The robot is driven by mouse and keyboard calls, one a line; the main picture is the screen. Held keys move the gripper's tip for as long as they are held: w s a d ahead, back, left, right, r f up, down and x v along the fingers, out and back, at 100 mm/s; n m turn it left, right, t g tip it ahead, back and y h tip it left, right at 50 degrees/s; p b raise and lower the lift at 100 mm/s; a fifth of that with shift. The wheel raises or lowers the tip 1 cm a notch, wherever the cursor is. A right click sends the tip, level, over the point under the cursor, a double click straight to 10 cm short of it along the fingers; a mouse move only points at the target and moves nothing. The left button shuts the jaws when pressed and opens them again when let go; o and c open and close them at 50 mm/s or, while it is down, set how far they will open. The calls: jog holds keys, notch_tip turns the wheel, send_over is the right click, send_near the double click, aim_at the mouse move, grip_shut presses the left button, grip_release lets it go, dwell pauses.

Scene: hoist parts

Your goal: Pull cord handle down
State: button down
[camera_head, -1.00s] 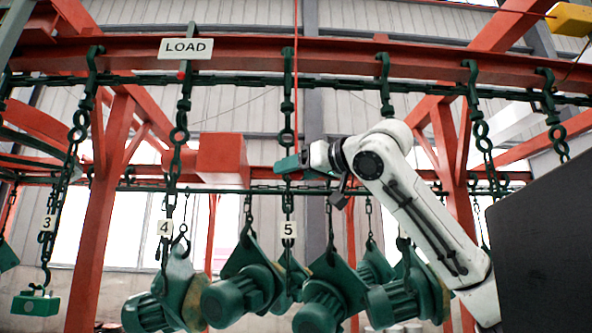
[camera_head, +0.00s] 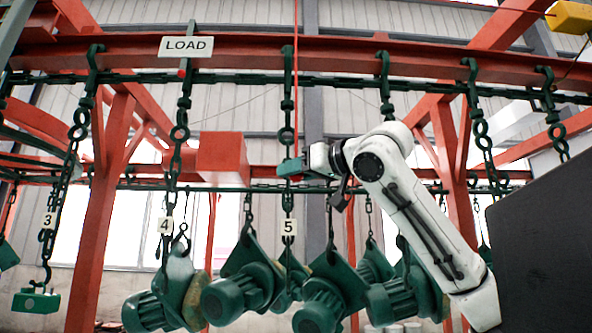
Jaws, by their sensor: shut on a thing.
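A thin red cord (camera_head: 296,110) hangs straight down from above the red overhead beam. My gripper (camera_head: 290,167), with green fingers, is at the cord's lower end, at the tip of my white arm reaching in from the right. The gripper is shut on the cord handle. The fingers hide most of the handle, and only a small bit of red shows just beneath them.
Green hooks and chains hang from the red beam (camera_head: 340,55), with number tags 3, 4 and 5 (camera_head: 289,227). Several green motors (camera_head: 235,295) hang below my gripper. A red box (camera_head: 222,157) is left of it. A dark panel (camera_head: 545,250) fills the lower right.

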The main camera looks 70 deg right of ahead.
notch_tip(320, 180, down, 4)
jog(key=shift+r+b, duration=0.25)
jog(key=shift+b, duration=0.45)
jog(key=c, duration=0.8)
grip_release()
jog(key=shift+o, duration=0.2)
jog(key=b+v, duration=0.1)
jog(key=v, duration=1)
jog(key=shift+w, duration=0.1)
